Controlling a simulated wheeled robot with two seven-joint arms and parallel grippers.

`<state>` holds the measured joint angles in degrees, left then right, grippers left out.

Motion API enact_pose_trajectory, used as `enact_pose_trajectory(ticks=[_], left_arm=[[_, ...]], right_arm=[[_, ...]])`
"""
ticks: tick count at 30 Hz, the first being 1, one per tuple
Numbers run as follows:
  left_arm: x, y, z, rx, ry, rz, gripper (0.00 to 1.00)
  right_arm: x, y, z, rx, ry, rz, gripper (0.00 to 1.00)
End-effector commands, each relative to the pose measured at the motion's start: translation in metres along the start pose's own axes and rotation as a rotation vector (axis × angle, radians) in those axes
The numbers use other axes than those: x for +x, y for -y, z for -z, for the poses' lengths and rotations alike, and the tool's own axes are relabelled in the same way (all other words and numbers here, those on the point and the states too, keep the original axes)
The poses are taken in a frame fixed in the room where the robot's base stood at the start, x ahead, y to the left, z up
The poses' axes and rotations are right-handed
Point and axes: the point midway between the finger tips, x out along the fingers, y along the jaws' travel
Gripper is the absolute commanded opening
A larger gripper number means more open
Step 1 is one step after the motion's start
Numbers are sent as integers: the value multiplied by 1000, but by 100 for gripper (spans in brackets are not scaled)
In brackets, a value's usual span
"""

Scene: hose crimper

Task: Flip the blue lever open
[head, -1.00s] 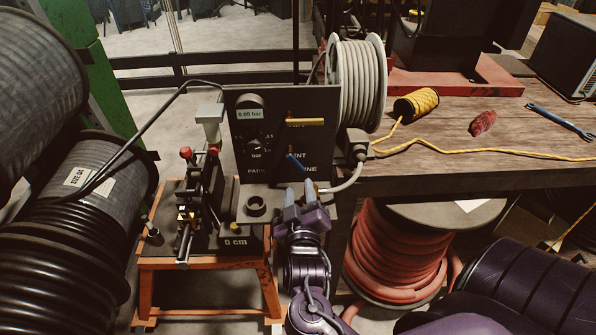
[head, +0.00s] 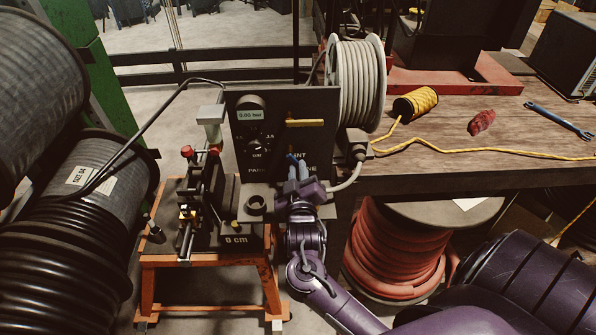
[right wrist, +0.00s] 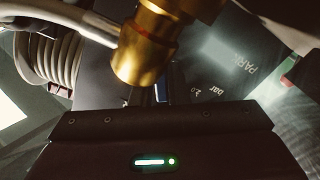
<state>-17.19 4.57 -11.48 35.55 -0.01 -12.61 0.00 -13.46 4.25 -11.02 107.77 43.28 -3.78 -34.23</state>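The blue lever (head: 291,158) is on the front of the black panel (head: 262,105), below a yellow-brass lever (head: 305,123). My right gripper (head: 298,169) is raised at the panel, with its grey fingertips at the lower end of the blue lever and partly hiding it. The fingertips look close together; I cannot tell whether they are closed on the lever. In the right wrist view a small blue piece (right wrist: 162,88) shows behind the large brass part (right wrist: 143,50), just above the dark gripper body. My left gripper is not in view.
A grey hose reel (head: 356,85) stands right of the panel, with a cable plug (head: 357,149) below it. The crimper's rail with red knobs (head: 187,152) is to the left, on an orange stand (head: 148,290). The wooden bench (head: 440,165) fills the right side.

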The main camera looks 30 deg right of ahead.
Motion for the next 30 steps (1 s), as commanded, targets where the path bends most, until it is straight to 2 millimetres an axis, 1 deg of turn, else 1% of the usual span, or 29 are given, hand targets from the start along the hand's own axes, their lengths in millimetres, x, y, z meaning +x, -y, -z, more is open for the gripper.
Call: enact_pose_trajectory(ticks=[1, 2, 8, 14, 30], left_arm=[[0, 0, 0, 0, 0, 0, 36], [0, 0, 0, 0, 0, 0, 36], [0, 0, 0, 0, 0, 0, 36], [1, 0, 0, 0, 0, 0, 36], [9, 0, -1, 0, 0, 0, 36]], right_arm=[[0, 0, 0, 0, 0, 0, 4], [0, 0, 0, 0, 0, 0, 0], [0, 0, 0, 5, 0, 0, 0], [0, 2, 0, 61, 0, -1, 0], [0, 15, 3, 429, 0, -1, 0]])
